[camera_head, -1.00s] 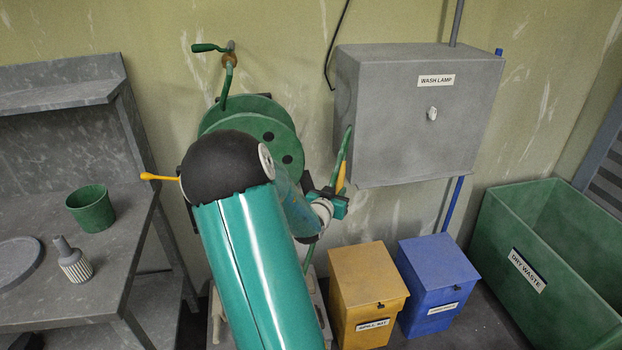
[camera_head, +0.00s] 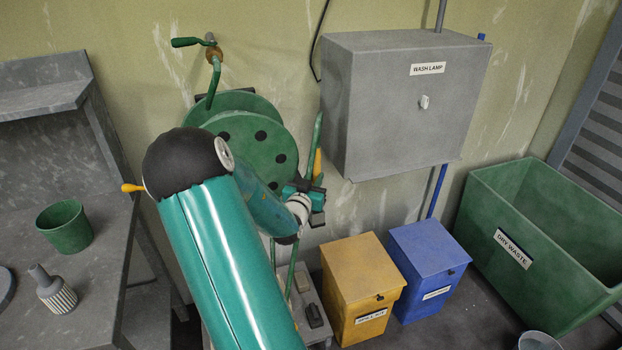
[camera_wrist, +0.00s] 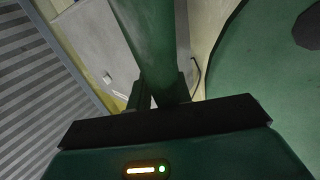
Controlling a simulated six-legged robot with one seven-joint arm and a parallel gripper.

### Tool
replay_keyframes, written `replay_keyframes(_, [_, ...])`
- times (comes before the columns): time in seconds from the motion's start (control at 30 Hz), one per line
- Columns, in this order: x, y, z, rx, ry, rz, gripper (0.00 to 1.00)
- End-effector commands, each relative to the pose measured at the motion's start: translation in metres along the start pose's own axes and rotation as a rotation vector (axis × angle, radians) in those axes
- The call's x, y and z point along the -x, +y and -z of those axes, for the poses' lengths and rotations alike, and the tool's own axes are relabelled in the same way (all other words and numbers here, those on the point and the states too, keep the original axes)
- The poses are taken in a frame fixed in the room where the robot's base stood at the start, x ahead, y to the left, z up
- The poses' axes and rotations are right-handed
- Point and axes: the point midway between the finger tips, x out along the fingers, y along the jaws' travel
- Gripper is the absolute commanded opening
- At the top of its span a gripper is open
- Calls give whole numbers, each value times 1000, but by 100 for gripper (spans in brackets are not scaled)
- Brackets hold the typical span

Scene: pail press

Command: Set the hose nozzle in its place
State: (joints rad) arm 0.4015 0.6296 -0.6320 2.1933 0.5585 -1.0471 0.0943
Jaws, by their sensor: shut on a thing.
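My gripper (camera_head: 305,192) is in front of the right side of the green hose reel (camera_head: 240,125) and is shut on a long green piece (camera_head: 316,140). This piece rises steeply from the jaws, with a yellow part (camera_head: 318,163) beside it. In the wrist view the green piece (camera_wrist: 152,45) runs up from between the dark fingers and fills the upper middle. I cannot tell if it is the hose nozzle. A grey fitting with a narrow neck and a ribbed, striped base (camera_head: 55,291) stands apart on the left bench; it also looks like a nozzle.
A grey wash lamp box (camera_head: 400,115) hangs right of my gripper. Yellow (camera_head: 360,275) and blue (camera_head: 428,260) bins stand below it. A green dry waste bin (camera_head: 490,245) is at right. A green pot (camera_head: 66,228) stands on the grey bench (camera_head: 100,255).

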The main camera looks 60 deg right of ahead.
Motion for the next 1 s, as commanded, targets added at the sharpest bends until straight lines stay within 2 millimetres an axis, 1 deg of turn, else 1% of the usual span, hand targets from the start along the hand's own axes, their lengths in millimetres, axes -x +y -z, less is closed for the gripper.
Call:
replay_keyframes(0.17, [1, 2, -7, 2, -1, 1, 0])
replay_keyframes(0.4, [1, 2, -30, 3, -2, 1, 0])
replay_keyframes(0.6, [1, 0, -44, 1, 0, 2, 0])
replay_keyframes(0.7, [1, -1, -47, 0, 0, 2, 0])
replay_keyframes(1.0, [1, -2, -46, 0, 0, 2, 0])
